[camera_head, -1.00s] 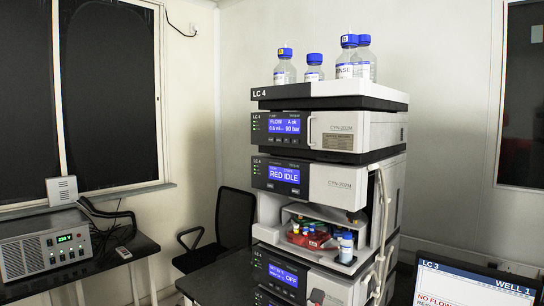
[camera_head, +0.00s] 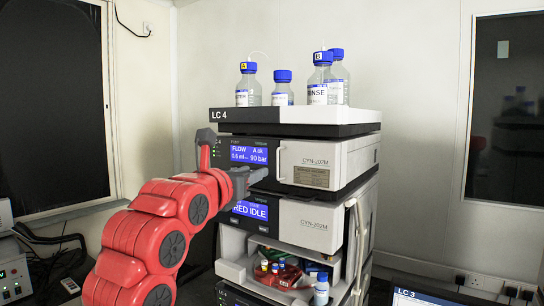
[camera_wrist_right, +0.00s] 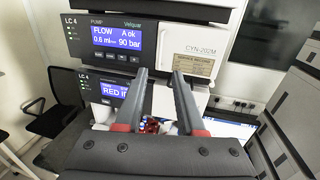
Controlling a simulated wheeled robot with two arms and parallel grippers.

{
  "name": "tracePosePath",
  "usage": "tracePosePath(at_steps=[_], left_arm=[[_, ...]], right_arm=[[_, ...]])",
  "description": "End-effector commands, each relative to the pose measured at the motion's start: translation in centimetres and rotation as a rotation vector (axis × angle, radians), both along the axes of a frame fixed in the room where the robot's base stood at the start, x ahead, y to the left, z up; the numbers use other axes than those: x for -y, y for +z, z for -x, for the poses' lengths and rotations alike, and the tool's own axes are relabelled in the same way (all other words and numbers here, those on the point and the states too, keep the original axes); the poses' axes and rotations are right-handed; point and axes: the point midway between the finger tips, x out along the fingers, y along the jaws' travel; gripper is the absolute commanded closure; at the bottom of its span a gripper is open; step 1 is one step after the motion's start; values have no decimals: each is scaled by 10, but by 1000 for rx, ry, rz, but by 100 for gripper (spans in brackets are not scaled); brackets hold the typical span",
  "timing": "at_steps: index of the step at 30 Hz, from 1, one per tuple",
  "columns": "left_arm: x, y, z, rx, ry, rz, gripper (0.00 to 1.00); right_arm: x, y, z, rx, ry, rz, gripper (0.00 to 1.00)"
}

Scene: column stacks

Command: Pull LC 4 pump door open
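The LC 4 pump (camera_head: 249,154) is the upper module of the stack, with a blue screen reading FLOW 0.6 and 90 bar. Its white door (camera_head: 318,160) is at the right of the screen and looks closed, with an upright handle (camera_head: 281,162) at its left edge. My right gripper (camera_head: 258,172) is in front of the pump's lower edge, left of the handle. In the right wrist view, its two grey fingers (camera_wrist_right: 160,77) are apart with nothing between them, and the pump door (camera_wrist_right: 203,50) is above and beyond them. I cannot see any contact. My left gripper is out of view.
Bottles with blue caps (camera_head: 282,88) stand on the top tray (camera_head: 300,115). Below the pump is a module reading RED IDLE (camera_head: 303,226), with an open bay holding vials and a bottle (camera_head: 321,290). A monitor (camera_head: 420,297) is at the lower right.

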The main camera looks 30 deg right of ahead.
Motion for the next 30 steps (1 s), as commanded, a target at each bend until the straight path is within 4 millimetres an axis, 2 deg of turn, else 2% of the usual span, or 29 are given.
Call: tracePosePath(at_steps=[1, 9, 15, 21, 30], left_arm=[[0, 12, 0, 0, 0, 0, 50], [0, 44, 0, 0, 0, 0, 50], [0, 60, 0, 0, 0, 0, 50], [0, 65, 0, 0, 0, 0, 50], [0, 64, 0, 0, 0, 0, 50]], right_arm=[[12, 6, -6, -3, -6, -1, 62], [66, 6, -41, -2, -8, 2, 62], [95, 5, -62, -2, -5, 1, 62], [108, 1, -71, -2, -2, -1, 62], [109, 0, -72, 0, -2, 0, 64]])
